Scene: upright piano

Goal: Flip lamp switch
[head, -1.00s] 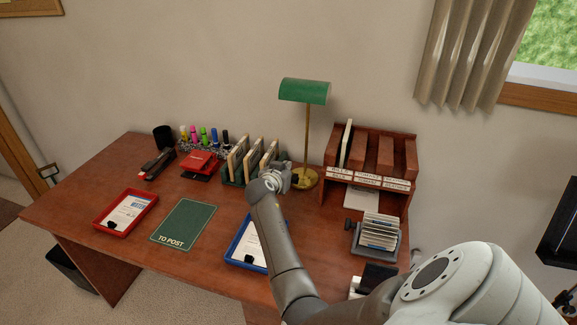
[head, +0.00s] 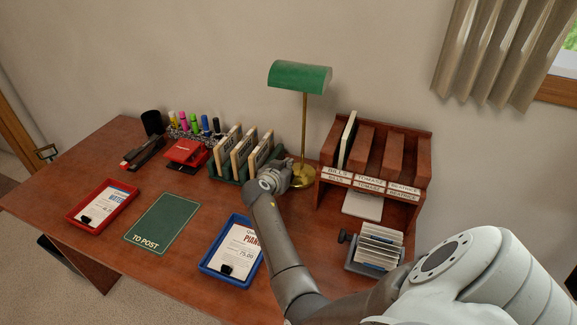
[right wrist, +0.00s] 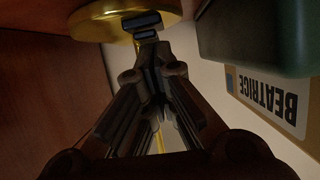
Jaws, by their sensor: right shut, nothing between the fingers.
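The desk lamp has a green shade (head: 300,77), a thin brass stem (head: 304,125) and a round brass base (head: 306,177) on the desk. My right gripper (head: 287,166) is shut and empty at the left side of the base. My left gripper is not in view.
A green rack with upright cards (head: 238,152) stands just left of my right gripper; its green edge (right wrist: 265,40) is close in the right wrist view. A wooden letter sorter (head: 420,160) stands right of the lamp. A blue tray (head: 203,268) lies in front.

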